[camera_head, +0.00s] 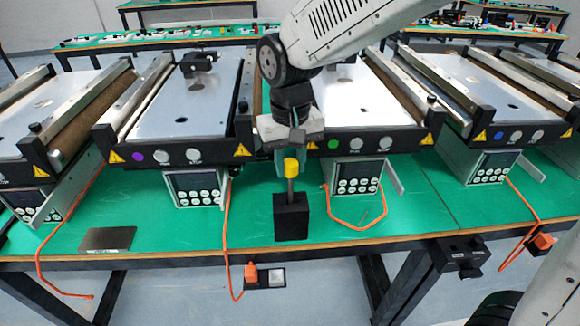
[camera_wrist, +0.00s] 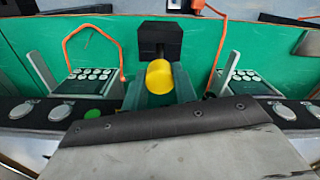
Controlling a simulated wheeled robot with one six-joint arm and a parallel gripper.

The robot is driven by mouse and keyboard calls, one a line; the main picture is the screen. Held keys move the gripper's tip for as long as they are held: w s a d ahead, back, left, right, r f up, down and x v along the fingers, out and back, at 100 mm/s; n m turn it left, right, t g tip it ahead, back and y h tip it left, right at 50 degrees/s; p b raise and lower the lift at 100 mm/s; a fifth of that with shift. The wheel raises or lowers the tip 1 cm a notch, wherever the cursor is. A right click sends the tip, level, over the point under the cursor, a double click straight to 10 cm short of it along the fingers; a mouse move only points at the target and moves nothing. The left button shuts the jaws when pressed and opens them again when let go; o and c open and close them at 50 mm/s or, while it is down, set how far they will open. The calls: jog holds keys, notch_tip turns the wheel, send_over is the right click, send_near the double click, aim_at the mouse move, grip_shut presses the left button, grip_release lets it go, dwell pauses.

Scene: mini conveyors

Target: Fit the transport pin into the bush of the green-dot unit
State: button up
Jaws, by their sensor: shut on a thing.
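The transport pin has a yellow head (camera_head: 291,167) and a grey shaft. It stands upright, its lower end meeting the top of a black block (camera_head: 291,218) on the green table; how deep it sits is hidden. My gripper (camera_head: 289,157) is shut on the pin's head from above. In the wrist view the yellow head (camera_wrist: 160,76) shows between the teal fingers, with the black block (camera_wrist: 160,38) beyond. The green-dot unit (camera_head: 375,143) is behind and right of my gripper. Its green dot (camera_wrist: 93,112) also shows in the wrist view. A small dark hole (camera_head: 363,110), apparently the bush, is in its plate.
The purple-dot unit (camera_head: 137,156) is left and the blue-dot unit (camera_head: 499,135) right. Control boxes (camera_head: 358,177) and orange cables (camera_head: 345,225) are along the front. A dark plate (camera_head: 108,239) lies at front left. The table right of the black block is mostly clear.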

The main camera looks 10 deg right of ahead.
jog(key=shift+r, duration=2.15)
